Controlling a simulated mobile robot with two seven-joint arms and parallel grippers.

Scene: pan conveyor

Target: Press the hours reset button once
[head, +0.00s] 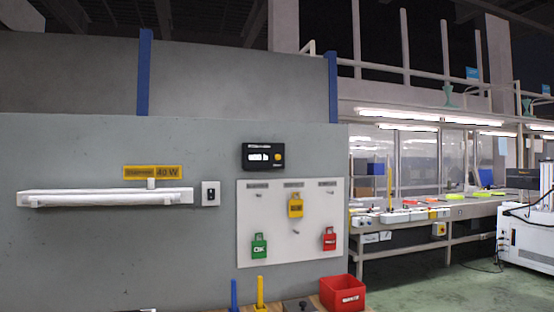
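A black hour meter (263,156) is mounted on the grey wall panel, right of the picture's middle-left area. It has a small lit display (258,157), too small to read surely. A round orange-yellow button (278,157) sits to the right of the display, and nothing covers it. A small mark lies below the button at the meter's lower right. Neither of my grippers shows clearly in the head view, and nothing touches the meter.
Below the meter, a white board (270,222) holds green (259,246), yellow (295,206) and red (329,239) tags. A lamp tube (105,197) and switch (210,193) are at left. A red bin (342,293) and blue (234,295) and yellow (259,293) upright pieces stand at the bottom.

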